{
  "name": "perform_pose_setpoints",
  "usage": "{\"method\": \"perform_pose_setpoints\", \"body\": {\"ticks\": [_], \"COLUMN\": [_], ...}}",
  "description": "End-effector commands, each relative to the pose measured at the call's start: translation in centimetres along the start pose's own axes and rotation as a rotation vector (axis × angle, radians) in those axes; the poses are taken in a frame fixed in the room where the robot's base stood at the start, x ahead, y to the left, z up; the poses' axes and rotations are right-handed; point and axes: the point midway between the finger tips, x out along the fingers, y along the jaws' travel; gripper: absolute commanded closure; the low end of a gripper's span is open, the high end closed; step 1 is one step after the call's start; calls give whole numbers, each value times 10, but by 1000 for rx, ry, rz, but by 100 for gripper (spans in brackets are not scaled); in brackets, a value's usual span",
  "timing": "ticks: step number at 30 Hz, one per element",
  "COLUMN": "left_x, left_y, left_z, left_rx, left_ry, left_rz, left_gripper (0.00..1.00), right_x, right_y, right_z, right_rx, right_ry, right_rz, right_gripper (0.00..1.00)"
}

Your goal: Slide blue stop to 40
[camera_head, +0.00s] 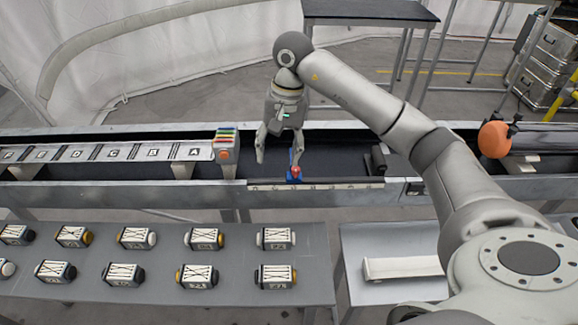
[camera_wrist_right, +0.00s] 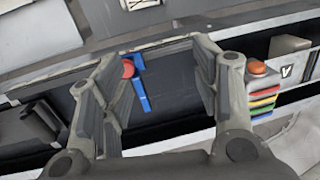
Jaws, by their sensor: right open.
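The blue stop (camera_head: 293,160) stands at the front edge of the dark channel, with a red knob on it, just above a pale marked scale strip (camera_head: 315,184). I cannot read the scale's numbers. My right gripper (camera_head: 277,160) points down into the channel, open, right beside the stop and partly overlapping it in the head view. In the right wrist view the blue stop (camera_wrist_right: 140,90) with its red knob shows between the spread fingers of my right gripper (camera_wrist_right: 163,150), nearer one finger. I cannot tell whether a finger touches it. My left gripper is out of view.
A lettered rack (camera_head: 105,152) lies left in the channel, beside a block with coloured stripes and an orange button (camera_head: 225,148). A dark block (camera_head: 379,158) sits right of the stop. An orange ball-like knob (camera_head: 495,139) is farther right.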

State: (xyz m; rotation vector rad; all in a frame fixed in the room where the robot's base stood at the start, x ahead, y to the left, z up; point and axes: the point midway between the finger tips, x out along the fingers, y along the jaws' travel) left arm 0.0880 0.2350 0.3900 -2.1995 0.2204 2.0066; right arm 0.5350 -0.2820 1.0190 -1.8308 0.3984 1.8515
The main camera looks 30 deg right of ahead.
Motion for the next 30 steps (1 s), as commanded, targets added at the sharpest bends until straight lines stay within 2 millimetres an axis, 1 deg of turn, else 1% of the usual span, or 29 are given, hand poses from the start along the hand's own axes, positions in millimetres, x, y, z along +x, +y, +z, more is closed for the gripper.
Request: {"method": "perform_pose_setpoints", "body": {"ticks": [1, 3, 6, 8, 11, 14, 21, 24, 27, 30], "left_x": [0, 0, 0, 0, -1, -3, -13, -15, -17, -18], "left_y": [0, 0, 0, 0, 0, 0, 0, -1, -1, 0], "left_z": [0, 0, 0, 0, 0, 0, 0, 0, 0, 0], "left_rx": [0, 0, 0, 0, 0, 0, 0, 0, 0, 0], "left_ry": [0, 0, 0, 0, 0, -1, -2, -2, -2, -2], "left_rz": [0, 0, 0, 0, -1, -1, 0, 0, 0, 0], "left_gripper": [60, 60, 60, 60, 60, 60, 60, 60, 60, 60], "right_x": [-9, -17, -20, -17, -7, 8, 51, 66, 76, 83], "right_y": [14, 27, 36, 38, 39, 41, 47, 49, 50, 51], "right_z": [-8, -14, -17, -17, -17, -17, -19, -20, -21, -22], "right_rx": [-7, -16, -21, -22, -22, -21, -21, -21, -20, -22], "right_ry": [24, 41, 50, 50, 46, 45, 44, 45, 47, 48], "right_rz": [52, 103, 139, 145, 146, 144, 143, 142, 141, 140], "right_gripper": [43, 43, 43, 43, 43, 43, 43, 43, 43, 43]}}
